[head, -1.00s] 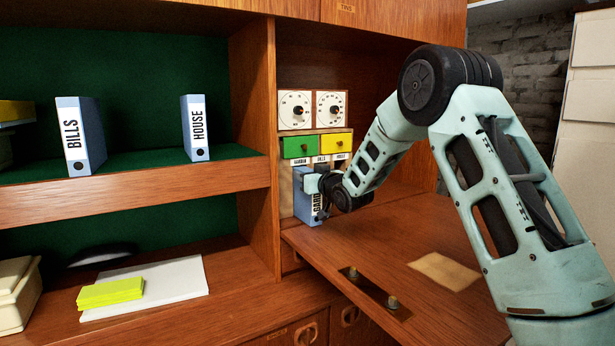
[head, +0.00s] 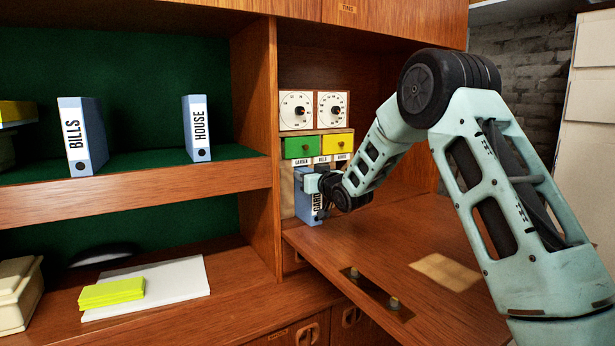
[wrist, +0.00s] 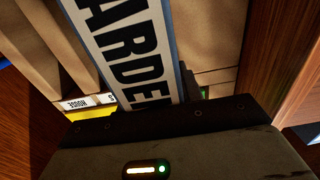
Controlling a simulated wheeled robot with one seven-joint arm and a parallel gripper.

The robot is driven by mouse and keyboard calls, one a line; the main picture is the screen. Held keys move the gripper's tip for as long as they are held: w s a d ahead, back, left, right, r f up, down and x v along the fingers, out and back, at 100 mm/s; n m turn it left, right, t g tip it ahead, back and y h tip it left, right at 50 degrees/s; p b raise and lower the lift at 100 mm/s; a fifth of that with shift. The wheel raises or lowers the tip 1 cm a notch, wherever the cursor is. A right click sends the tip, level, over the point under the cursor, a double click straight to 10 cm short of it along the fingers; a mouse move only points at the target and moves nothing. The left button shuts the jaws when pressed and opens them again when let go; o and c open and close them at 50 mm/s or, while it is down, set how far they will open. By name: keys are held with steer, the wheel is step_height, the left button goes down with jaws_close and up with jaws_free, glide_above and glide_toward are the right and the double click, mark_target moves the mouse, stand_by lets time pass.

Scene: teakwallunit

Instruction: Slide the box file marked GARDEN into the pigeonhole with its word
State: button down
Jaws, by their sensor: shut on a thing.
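The blue GARDEN box file (head: 305,207) stands upright at the front of the pigeonholes, under the left label, GARDEN (head: 302,161). My gripper (head: 322,184) is shut on its spine side. In the wrist view the white spine label of the file (wrist: 125,45) fills the middle, with the gripper body (wrist: 160,150) below it. The pigeonhole labels BILLS (head: 322,159) and HOUSE (head: 342,156) are to the right of GARDEN. The fingertips are mostly hidden, and I cannot tell how deep the file sits in the opening.
BILLS (head: 82,135) and HOUSE (head: 197,128) box files stand on the green-backed shelf at left. A wooden upright (head: 258,150) is close on the left. The drop-down desk flap (head: 390,250) is mostly clear.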

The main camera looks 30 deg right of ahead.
steer(key=shift+w, duration=0.3)
stand_by(0.5)
steer(key=shift+s, duration=0.15)
steer(key=s+b, duration=0.2)
steer(key=s, duration=0.9)
steer(key=shift+s+d+b, duration=0.2)
steer(key=shift+s+b, duration=0.05)
steer(key=shift+b, duration=0.05)
stand_by(1.8)
stand_by(0.5)
